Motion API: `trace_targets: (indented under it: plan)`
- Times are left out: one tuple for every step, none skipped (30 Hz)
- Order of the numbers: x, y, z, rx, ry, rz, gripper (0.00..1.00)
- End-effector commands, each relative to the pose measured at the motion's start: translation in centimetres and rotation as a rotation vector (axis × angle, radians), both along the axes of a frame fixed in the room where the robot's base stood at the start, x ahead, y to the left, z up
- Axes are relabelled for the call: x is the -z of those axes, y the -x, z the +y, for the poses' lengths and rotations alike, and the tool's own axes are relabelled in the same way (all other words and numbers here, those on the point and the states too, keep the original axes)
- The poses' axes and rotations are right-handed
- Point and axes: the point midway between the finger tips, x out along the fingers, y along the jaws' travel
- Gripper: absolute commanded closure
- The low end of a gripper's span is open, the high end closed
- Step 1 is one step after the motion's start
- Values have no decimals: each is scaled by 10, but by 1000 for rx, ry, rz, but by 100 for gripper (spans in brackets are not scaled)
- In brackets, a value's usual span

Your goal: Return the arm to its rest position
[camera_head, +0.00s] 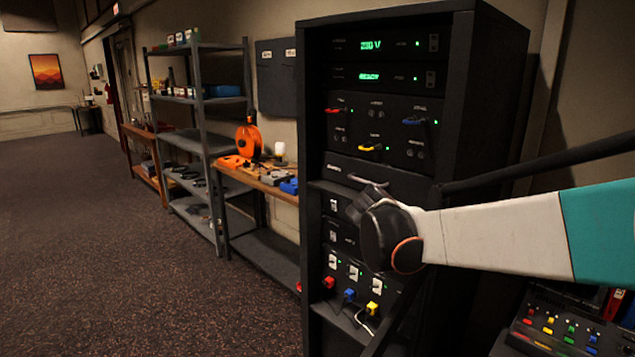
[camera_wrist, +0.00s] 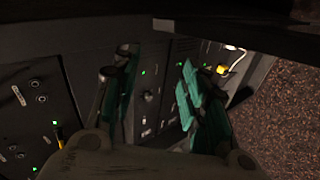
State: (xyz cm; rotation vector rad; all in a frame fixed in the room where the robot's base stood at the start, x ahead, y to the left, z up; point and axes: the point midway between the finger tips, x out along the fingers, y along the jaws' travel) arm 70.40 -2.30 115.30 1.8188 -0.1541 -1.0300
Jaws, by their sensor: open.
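My arm (camera_head: 500,236) reaches in from the right in the head view, white with a teal band. My gripper (camera_head: 368,196) is in front of the middle of the black equipment rack (camera_head: 490,95), close to its panels. I cannot tell whether it touches the rack. In the wrist view my gripper (camera_wrist: 158,85) shows two fingers spread apart with teal pads, and nothing is held between them. The hand hides part of the rack's middle panels in the head view.
Below the hand are red, blue and yellow plugs (camera_head: 349,295) on the rack. A mixing desk (camera_head: 560,325) is at the lower right. A workbench (camera_head: 265,183) with an orange reel (camera_head: 249,138) and grey shelves (camera_head: 203,140) stand left of the rack. The carpet (camera_head: 90,250) is clear.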

Motion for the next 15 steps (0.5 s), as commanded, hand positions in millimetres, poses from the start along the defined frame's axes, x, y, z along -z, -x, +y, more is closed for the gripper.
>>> trace_targets:
  plan:
    - [-3, 20, -5, 15, -45, -1, 59]
    - [-5, 30, -7, 25, -74, -2, 59]
    - [-6, 44, -9, 37, -112, -4, 59]
    - [-6, 54, -10, 45, -141, -4, 59]
    - [-7, 64, -11, 54, -170, -6, 59]
    - [-7, 78, -13, 68, -208, -8, 59]
    - [-7, 89, -14, 77, -236, -10, 59]
    - [-7, 99, -14, 86, -263, -11, 59]
    - [-6, 113, -14, 98, -302, -13, 59]
    - [-5, 123, -14, 108, -331, -16, 59]
    - [-4, 134, -14, 118, -360, -17, 59]
    - [-3, 148, -14, 132, -398, -20, 59]
    - [-1, 158, -14, 142, -427, -22, 59]
    - [0, 169, -13, 153, -455, -24, 59]
    - [3, 182, -12, 165, -492, -27, 59]
